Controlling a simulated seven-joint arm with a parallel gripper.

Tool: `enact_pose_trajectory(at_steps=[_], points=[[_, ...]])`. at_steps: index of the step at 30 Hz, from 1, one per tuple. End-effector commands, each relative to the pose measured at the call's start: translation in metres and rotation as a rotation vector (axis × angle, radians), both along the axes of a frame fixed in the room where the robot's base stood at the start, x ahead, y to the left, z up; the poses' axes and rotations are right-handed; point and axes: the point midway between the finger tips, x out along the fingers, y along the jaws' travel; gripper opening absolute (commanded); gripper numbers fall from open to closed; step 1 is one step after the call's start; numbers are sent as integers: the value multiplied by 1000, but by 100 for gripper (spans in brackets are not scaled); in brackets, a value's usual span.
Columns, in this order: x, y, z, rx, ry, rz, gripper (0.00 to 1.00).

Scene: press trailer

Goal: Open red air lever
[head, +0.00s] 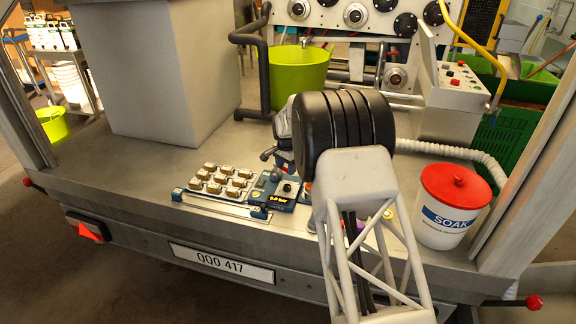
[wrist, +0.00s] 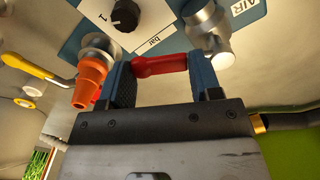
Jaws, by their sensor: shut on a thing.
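The red air lever (wrist: 153,66) shows in the wrist view, lying crosswise between the dark blue fingers of my gripper (wrist: 159,76). My gripper is shut on it, with one finger at each end. The lever is beside a blue and white panel (wrist: 88,22) with a black knob, the word "bar" and an "AIR" label (wrist: 246,8). A metal fitting (wrist: 208,35) is at the lever's right. In the head view my arm and black wrist hide the lever and the fingers.
An orange nozzle (wrist: 91,82) is close left of my fingers, with a yellow-handled lever (wrist: 30,66) beyond. On the trailer deck are a small "0.0 bar" unit (head: 283,198), a tray of blocks (head: 205,174), a red-lidded SOAK bucket (head: 440,226) and a green tub (head: 298,80).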

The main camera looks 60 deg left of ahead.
Motion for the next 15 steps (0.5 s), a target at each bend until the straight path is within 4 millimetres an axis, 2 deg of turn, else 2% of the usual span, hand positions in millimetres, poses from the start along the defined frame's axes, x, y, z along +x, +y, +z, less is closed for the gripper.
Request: enact_pose_trajectory(at_steps=[15], points=[[-28,-1,1,1,-1,-490,16]])
